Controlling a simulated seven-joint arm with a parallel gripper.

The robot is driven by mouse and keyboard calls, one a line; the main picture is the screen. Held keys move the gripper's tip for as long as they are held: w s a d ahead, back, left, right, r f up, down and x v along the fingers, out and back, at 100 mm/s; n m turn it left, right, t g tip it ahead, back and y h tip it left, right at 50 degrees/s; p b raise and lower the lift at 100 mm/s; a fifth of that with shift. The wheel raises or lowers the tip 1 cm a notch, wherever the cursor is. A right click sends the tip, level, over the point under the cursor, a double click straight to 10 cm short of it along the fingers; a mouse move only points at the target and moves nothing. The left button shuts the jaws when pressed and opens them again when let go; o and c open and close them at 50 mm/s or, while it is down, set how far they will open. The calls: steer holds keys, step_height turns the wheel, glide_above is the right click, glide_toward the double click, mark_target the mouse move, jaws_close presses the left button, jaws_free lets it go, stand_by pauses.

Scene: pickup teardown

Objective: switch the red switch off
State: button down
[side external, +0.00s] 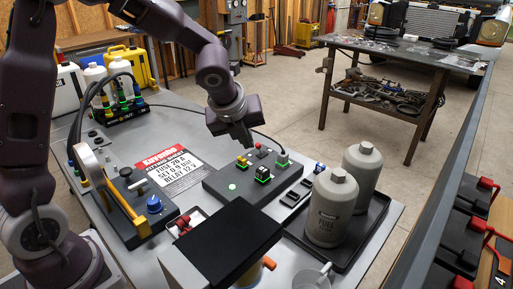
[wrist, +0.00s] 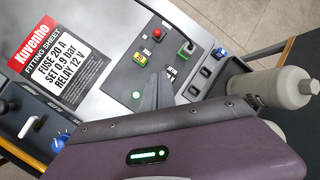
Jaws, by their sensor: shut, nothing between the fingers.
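A small round red switch (side external: 258,145) stands at the back of the dark grey box (side external: 215,180); it also shows in the wrist view (wrist: 157,33). I cannot tell its position. My gripper (side external: 242,143) hangs over the back of the box, near the red switch and the yellow and green fuse piece (side external: 243,162). In the wrist view my gripper's fingers (wrist: 159,76) are together and empty, with the tips below the red switch in the picture. I cannot tell whether they touch anything. A round green light (side external: 232,187) glows on the box; it also shows in the wrist view (wrist: 136,95).
Green connector pieces (side external: 282,160) stand on the box beside the red switch. Black rocker switches (side external: 290,198) and grey bottles (side external: 330,210) are to the right. A panel with a blue knob (side external: 154,204) and a printed sheet (side external: 168,168) lie to the left.

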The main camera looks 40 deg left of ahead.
mark_target(260, 149)
steer(key=shift+w+d+f+m, duration=0.1)
steer(key=shift+w+f+m, duration=0.2)
steer(key=shift+m, duration=0.1)
steer(key=x, duration=1)
steer(key=shift+f, duration=0.1)
steer(key=shift+w+a+r, duration=0.2)
steer(key=shift+w+a, duration=0.25)
steer(key=shift+a, duration=0.05)
steer(key=shift+w+a+r, duration=0.2)
steer(key=shift+w+a, duration=0.25)
steer(key=shift+a, duration=0.05)
steer(key=shift+w+a+r, duration=0.2)
steer(key=shift+w+a, duration=0.2)
